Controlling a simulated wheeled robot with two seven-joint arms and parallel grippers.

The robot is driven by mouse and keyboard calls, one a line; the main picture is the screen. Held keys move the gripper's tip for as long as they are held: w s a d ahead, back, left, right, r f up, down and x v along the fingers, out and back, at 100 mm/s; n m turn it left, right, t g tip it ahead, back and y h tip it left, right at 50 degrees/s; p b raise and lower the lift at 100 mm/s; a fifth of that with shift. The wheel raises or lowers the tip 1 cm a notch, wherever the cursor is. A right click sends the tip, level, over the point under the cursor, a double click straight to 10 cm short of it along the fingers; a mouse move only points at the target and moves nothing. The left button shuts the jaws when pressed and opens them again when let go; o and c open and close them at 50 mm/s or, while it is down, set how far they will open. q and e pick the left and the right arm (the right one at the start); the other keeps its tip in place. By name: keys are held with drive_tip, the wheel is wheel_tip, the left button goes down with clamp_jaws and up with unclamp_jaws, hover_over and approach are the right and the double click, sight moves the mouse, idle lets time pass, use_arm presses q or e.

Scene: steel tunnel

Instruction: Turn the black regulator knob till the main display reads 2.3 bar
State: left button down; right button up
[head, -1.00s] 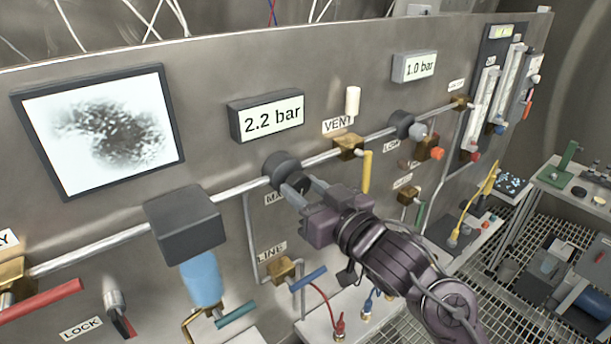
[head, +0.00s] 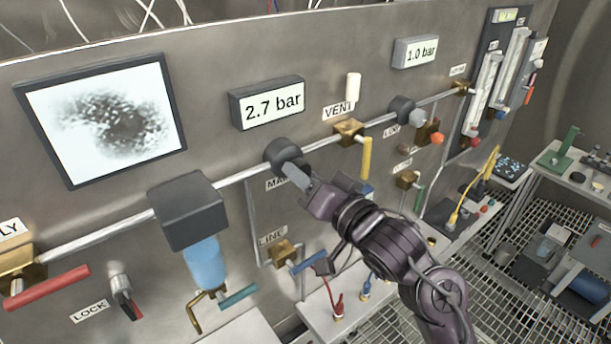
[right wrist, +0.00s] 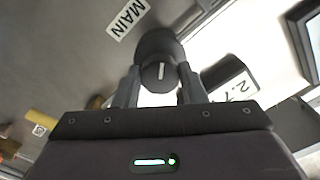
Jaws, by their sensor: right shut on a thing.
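The black regulator knob (head: 284,156) sits on the steel pipe on the panel, below the main display (head: 267,104), which reads 2.7 bar. In the right wrist view the knob (right wrist: 160,60) has a white mark on its face, beside a MAIN label. My right gripper (head: 293,172) is shut on the knob, with one finger on either side of it in the right wrist view (right wrist: 160,80). The display (right wrist: 232,85) is partly cut off there. My left gripper is not in the head view.
A second display (head: 415,52) reads 1.0 bar, above another dark regulator (head: 403,110). A brass VENT valve with a yellow handle (head: 367,158) is close to the right of my gripper. A dark box with a blue bowl (head: 206,262) hangs to the left. A blue LINE handle (head: 309,262) is below.

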drive_tip(key=shift+f, duration=0.2)
drive_tip(key=o, duration=1)
drive_tip(key=shift+r, duration=0.1)
drive_tip(key=b+v, duration=0.2)
drive_tip(key=v, duration=0.6)
drive_tip(key=shift+w, duration=0.1)
